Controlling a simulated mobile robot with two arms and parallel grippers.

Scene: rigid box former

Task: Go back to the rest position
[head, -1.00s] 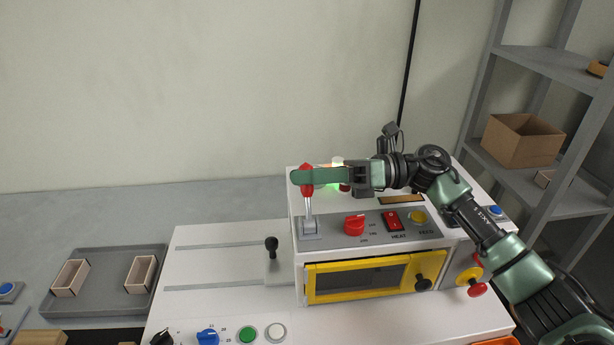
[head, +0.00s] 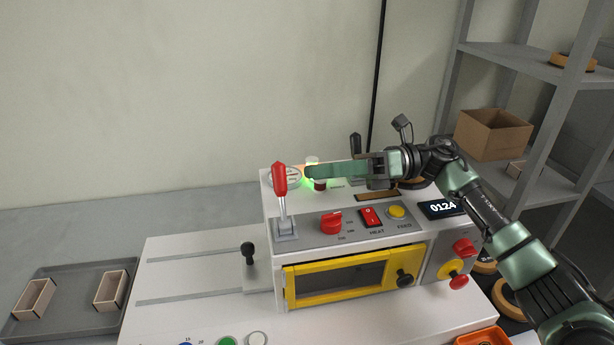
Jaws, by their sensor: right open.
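My right gripper (head: 318,172) comes in from the right, its green fingers pointing left above the back of the box former (head: 155,262). It is open and empty, apart from the red-handled lever (head: 280,180), which stands upright on the control panel to its left. A glowing green light (head: 309,180) shows right by the fingertips, partly hidden behind them. My left gripper is not in view.
The panel carries a red knob (head: 331,223), a red HEAT switch (head: 371,217) and a yellow FEED button (head: 397,212). Below is a yellow-framed door (head: 300,297). A grey tray (head: 62,328) holds two small boxes at left. A shelf (head: 527,67) stands at right.

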